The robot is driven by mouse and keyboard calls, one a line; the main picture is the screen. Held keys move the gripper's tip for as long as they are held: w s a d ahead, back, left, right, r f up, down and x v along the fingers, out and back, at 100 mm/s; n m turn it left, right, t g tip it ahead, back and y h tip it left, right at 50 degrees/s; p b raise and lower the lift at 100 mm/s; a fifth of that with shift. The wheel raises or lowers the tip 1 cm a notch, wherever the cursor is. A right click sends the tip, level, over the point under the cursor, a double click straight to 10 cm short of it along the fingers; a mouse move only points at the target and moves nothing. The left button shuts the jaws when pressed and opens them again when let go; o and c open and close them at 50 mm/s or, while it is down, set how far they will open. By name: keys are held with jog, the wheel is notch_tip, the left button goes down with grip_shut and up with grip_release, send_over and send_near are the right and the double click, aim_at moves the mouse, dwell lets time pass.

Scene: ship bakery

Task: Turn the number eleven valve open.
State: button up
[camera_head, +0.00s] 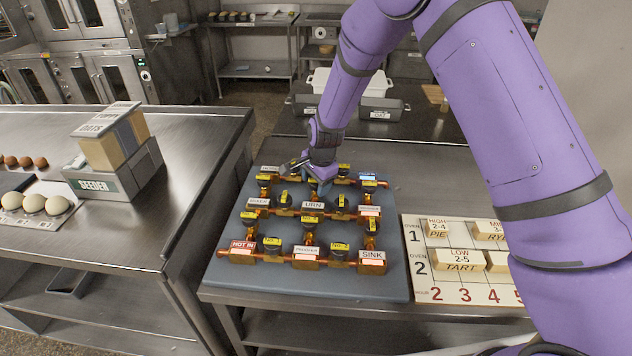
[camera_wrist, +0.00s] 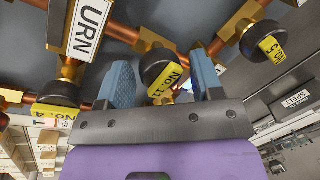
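The number eleven valve (camera_wrist: 158,66) has a round dark knob with a yellow "No. 11" tag, on copper pipe, in the middle of the wrist view. My gripper (camera_wrist: 164,80) is open, with one blue finger on each side of this knob. Whether the fingers touch the knob is not clear. In the head view my gripper (camera_head: 318,184) points down over the back part of the pipe grid, behind the URN plate (camera_head: 313,205). It hides part of the grid there, and I cannot make out the number eleven tag in that view.
A No. 5 valve (camera_wrist: 257,42) and a No. 4 valve (camera_wrist: 58,93) stand close by. The grid lies on a blue-grey board (camera_head: 225,278). A numbered oven board (camera_head: 425,285) lies to its right, and a SEEDER box (camera_head: 140,165) stands on the left counter.

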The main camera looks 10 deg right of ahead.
jog(key=c, duration=0.6)
jog(key=shift+c, duration=0.2)
jog(key=shift+n, duration=0.4)
jog(key=n, duration=0.3)
jog(key=shift+d+n+g+y, duration=0.15)
jog(key=shift+n+g+y, duration=0.15)
jog(key=shift+n+g, duration=0.1)
jog(key=n, duration=0.4)
jog(key=shift+g, duration=0.4)
jog(key=n+g, duration=0.1)
jog(key=n, duration=0.4)
jog(key=shift+w, duration=0.1)
jog(key=n, duration=0.4)
jog(key=shift+w+g, duration=0.1)
jog(key=shift+g, duration=0.3)
jog(key=shift+d+n, duration=0.1)
jog(key=shift+n, duration=0.2)
